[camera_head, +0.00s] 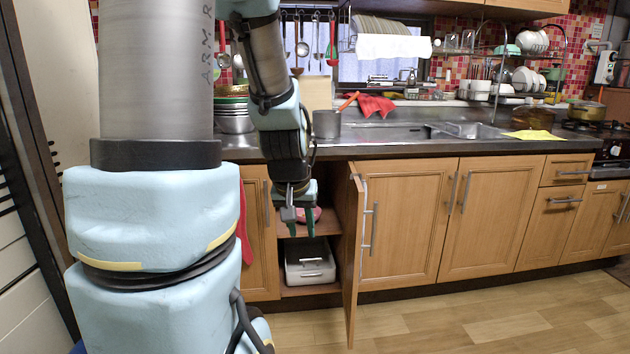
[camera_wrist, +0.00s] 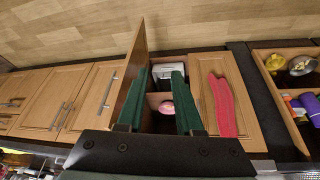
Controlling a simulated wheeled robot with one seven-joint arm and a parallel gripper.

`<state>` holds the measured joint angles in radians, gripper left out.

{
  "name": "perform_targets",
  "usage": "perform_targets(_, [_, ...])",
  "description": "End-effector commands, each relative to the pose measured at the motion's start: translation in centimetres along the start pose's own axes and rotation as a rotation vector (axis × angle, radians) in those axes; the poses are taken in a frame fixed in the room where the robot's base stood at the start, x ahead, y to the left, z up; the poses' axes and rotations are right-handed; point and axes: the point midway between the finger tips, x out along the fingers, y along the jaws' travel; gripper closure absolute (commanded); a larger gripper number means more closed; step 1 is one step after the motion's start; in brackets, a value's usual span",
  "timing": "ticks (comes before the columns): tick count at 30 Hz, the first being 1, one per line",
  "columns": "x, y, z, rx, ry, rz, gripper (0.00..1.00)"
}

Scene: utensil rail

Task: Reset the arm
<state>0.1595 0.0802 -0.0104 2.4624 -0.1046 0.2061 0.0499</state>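My gripper (camera_head: 300,222) hangs from my arm in front of an open lower cabinet, with its green fingers pointing down. In the wrist view the two green fingers (camera_wrist: 160,102) are spread apart, and nothing shows held between them. The cabinet door (camera_head: 353,255) stands open toward me, just right of the gripper. A white box (camera_head: 311,264) sits on the lower shelf.
The counter above carries a pot (camera_head: 327,124) and a sink (camera_head: 465,130). Utensils (camera_head: 302,47) hang from the rail at the back. A red towel (camera_wrist: 222,105) hangs beside the opening, and an open drawer (camera_wrist: 290,95) lies at the right of the wrist view. The floor ahead is clear.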

Motion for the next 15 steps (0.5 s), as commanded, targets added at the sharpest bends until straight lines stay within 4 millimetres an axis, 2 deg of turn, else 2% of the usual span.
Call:
perform_targets(1, [-0.6, -1.0, 1.9, -0.007, -0.041, -0.013, 0.65])
perform_targets(5, [-1.9, -3.0, 6.7, -0.018, -0.151, -0.047, 0.65])
perform_targets(6, [-1.3, -3.3, 7.9, -0.019, -0.175, -0.052, 0.65])
perform_targets(9, [0.9, -3.2, 8.7, -0.017, -0.184, -0.048, 0.65])
perform_targets(15, [3.4, -3.1, 10.2, -0.018, -0.207, -0.046, 0.65])
